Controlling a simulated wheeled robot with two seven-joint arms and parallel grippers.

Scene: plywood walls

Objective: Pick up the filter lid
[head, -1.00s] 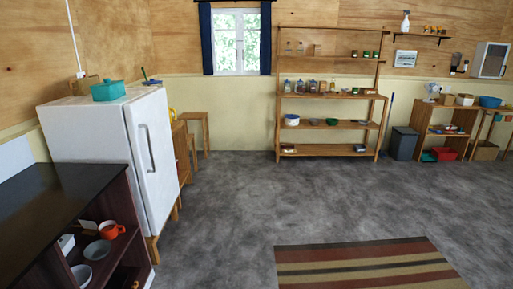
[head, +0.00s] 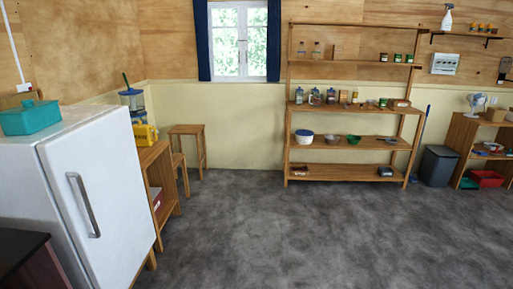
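I cannot make out a filter lid for certain in the head view. A clear container with a blue top (head: 132,98) stands behind the white fridge, with a green stick-like thing rising above it. A yellow object (head: 146,133) sits in front of it on a wooden shelf unit (head: 157,164). Neither of my grippers shows in the head view.
The white fridge (head: 105,190) stands close on the left with a teal box (head: 30,117) on top. A wooden stool (head: 187,147) stands past the shelf unit. An open wooden rack (head: 350,171) lines the back wall. The grey floor (head: 270,235) ahead is clear.

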